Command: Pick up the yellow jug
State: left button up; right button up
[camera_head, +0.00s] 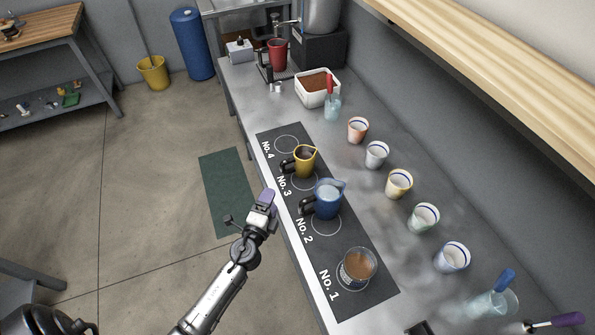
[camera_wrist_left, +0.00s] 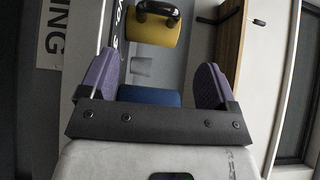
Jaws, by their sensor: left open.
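The yellow jug (camera_head: 306,162) stands upright on the dark mat beside the No. 3 label, its black handle toward the left. In the left wrist view the yellow jug (camera_wrist_left: 152,44) shows beyond the fingers, with its dark handle at the top. My left gripper (camera_head: 267,197) is at the counter's front edge, lower left of the yellow jug and apart from it. In the left wrist view its purple fingers (camera_wrist_left: 160,85) are spread wide, with nothing held between them. My right gripper is not in view.
A blue jug (camera_head: 328,198) stands close to the yellow jug, near No. 2. A glass of brown liquid (camera_head: 358,266) is at No. 1. Several cups (camera_head: 398,184) line the counter behind the mat (camera_head: 350,301). A wooden shelf (camera_head: 500,60) overhangs the right side.

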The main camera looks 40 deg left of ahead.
aim_at(287, 172)
pick_arm(q)
jog(key=x, duration=1.3)
jog(key=shift+w+f, duration=0.1)
jog(key=shift+w, duration=0.25)
jog(key=shift+d, duration=0.1)
jog(key=shift+c, duration=0.4)
jog(key=c, duration=0.9)
